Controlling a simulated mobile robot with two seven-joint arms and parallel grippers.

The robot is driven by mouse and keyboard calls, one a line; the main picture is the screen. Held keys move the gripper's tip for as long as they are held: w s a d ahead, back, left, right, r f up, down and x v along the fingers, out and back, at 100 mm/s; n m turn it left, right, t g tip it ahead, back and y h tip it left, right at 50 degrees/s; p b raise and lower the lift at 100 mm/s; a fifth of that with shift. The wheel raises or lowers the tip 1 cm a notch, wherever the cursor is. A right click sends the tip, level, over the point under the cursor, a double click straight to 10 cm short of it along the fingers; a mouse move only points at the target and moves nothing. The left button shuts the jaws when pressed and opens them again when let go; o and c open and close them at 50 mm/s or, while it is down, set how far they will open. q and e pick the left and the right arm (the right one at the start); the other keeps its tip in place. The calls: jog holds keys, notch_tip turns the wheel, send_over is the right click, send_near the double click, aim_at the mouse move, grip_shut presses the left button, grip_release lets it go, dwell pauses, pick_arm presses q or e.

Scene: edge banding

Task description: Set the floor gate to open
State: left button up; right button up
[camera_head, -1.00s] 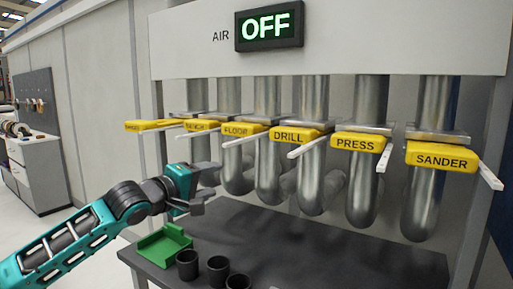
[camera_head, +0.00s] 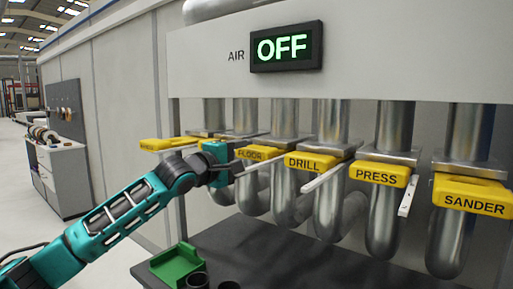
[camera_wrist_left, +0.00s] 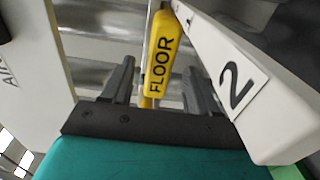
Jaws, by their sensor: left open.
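The floor gate (camera_head: 249,154) is a yellow block lettered FLOOR on a metal pipe, partly behind my left gripper in the head view. Its block also shows in the left wrist view (camera_wrist_left: 160,60), seen between the fingers. A pale lever (camera_head: 252,169) sticks out near it in the head view. A thin pale strip (camera_wrist_left: 149,25) runs beside the block in the wrist view. My left gripper (camera_head: 239,168) is open and empty, level with the floor gate and just in front of it. I cannot tell whether it touches the lever. My right gripper is out of view.
Drill (camera_head: 308,162), press (camera_head: 379,175) and sander (camera_head: 472,195) gates stand to the right, with white levers sticking out. The air display (camera_head: 286,47) reads OFF. A green tray (camera_head: 177,264) sits below. A white bar numbered 2 (camera_wrist_left: 257,95) crosses the wrist view's right.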

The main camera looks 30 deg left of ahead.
aim_at(250, 155)
pick_arm(q)
jog(key=shift+w+d+p, duration=0.15)
jog(key=shift+w+p, duration=0.2)
jog(key=shift+w, duration=1.1)
jog(key=shift+w+d+p, duration=0.1)
jog(key=shift+w+p, duration=0.2)
jog(key=shift+w, duration=1.1)
jog(key=shift+c, duration=0.3)
grip_shut()
